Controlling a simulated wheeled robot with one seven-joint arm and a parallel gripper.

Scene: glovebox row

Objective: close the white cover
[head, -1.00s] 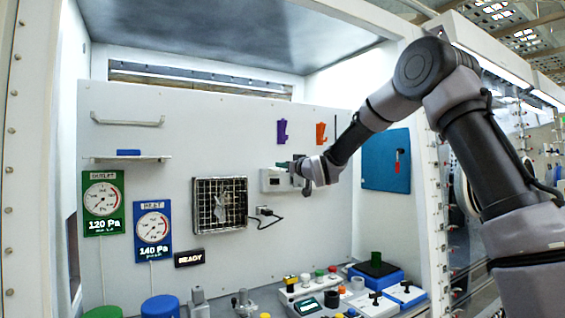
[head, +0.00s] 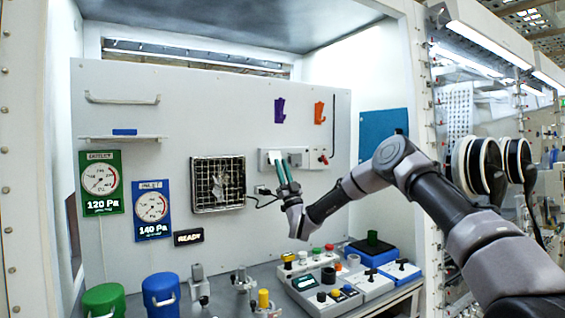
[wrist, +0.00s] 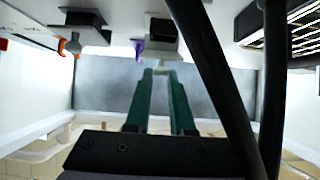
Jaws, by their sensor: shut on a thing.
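The white cover (head: 272,156) is a small pale flap at the left of a grey box (head: 299,153) on the back panel. My gripper (head: 279,165), with long green fingers, comes up to it from below and points upward. The fingertips are at the cover's lower edge. In the wrist view my gripper (wrist: 161,72) has its tips close together on a small pale piece, apparently the cover's edge. The fingertips hide part of it, and I cannot tell the cover's exact angle.
A framed grille (head: 218,184) is left of the box, and a black cable (head: 263,203) hangs near my gripper. Purple (head: 279,110) and orange (head: 319,113) hooks are above. A control panel (head: 316,288) stands below on the bench.

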